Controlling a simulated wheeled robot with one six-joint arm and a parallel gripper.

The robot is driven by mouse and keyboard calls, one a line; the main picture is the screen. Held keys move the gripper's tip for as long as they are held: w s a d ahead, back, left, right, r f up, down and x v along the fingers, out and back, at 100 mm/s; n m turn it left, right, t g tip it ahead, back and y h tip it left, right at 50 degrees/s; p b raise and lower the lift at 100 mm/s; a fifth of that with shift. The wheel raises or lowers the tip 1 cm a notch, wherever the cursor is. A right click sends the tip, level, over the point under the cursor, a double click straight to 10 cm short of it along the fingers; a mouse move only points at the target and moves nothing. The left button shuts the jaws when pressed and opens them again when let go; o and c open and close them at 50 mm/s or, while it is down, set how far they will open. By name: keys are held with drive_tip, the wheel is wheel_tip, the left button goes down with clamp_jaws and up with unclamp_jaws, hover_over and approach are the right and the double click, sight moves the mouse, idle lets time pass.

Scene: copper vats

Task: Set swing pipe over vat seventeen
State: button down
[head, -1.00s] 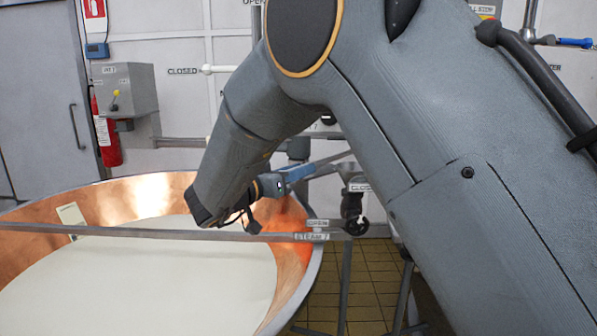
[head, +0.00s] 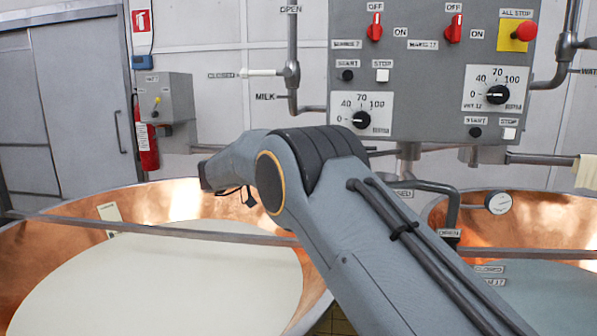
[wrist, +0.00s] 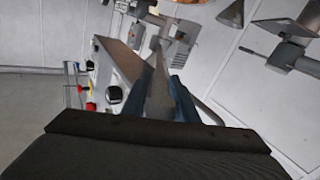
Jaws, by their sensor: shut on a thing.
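In the wrist view, the blue fingers of my gripper (wrist: 163,88) are shut on a grey bar, which looks like the swing pipe (wrist: 156,98). The bar runs away from me between the fingers. In the head view, my own arm hides the gripper and the held part. I cannot tell where the pipe's outlet is over the vats.
Another copper vat (head: 150,200) with pale liquid stands at the left, a rail (head: 150,228) across it. A grey control panel (head: 430,80) with red switches and dials hangs behind my arm. A gauge (head: 498,202) and bent pipe are at the right vat. A fire extinguisher (head: 146,140) hangs back left.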

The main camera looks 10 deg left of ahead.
drive_tip(key=shift+w+a, duration=0.1)
drive_tip(key=shift+w, duration=0.15)
drive_tip(key=c, duration=1.6)
unclamp_jaws()
drive_tip(key=shift+s+a, duration=0.1)
drive_tip(key=shift+a, duration=0.05)
drive_tip(key=shift+s+a+b, duration=0.2)
drive_tip(key=shift+a+b, duration=0.1)
drive_tip(key=shift+b, duration=0.05)
drive_tip(key=b+v, duration=0.2)
drive_tip(key=v, duration=0.5)
